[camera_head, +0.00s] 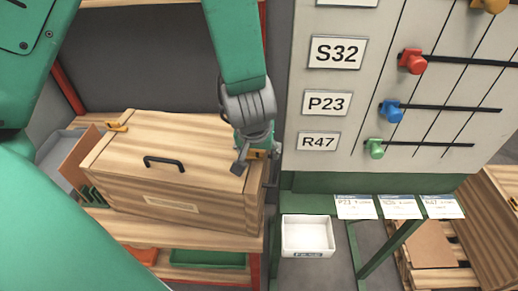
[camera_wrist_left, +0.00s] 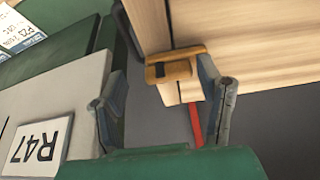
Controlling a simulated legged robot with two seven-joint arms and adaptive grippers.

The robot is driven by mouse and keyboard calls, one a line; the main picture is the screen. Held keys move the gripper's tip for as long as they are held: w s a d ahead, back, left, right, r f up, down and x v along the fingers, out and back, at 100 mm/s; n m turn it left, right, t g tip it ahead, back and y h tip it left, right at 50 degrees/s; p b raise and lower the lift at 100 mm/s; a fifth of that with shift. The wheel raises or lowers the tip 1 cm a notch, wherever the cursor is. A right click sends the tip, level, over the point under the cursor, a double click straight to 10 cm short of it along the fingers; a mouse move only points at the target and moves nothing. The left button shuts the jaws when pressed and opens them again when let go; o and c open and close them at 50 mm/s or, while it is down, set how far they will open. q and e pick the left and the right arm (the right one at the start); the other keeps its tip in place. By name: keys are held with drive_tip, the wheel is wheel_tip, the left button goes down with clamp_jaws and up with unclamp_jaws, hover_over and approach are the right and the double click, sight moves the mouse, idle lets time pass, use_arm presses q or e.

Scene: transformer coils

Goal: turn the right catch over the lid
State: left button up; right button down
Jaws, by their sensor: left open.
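A wooden box (camera_head: 160,192) with a plank lid (camera_head: 165,138) and a black handle stands on a wooden shelf. My left gripper (camera_head: 256,160) is open at the right catch. In the left wrist view the right catch (camera_wrist_left: 170,72) shows a dark pin and lies beside one finger of my gripper (camera_wrist_left: 160,92); I cannot tell whether they touch. My right gripper is out of view.
A panel with coloured knobs and labels (camera_head: 318,142) stands close to the right of my gripper. A white bin (camera_head: 307,235) and paper cards (camera_head: 400,207) are below it. A grey bin (camera_head: 62,160) is left of the box.

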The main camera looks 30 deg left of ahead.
use_arm(q)
drive_tip(key=shift+s+r, duration=0.1)
drive_tip(key=shift+r, duration=0.4)
drive_tip(key=v, duration=0.5)
drive_tip(key=shift+s+d+r, duration=0.1)
drive_tip(key=shift+s+r, duration=0.05)
drive_tip(key=shift+r, duration=0.25)
drive_tip(key=shift+d+r, duration=0.25)
drive_tip(key=shift+r, duration=0.1)
drive_tip(key=shift+a, duration=0.2)
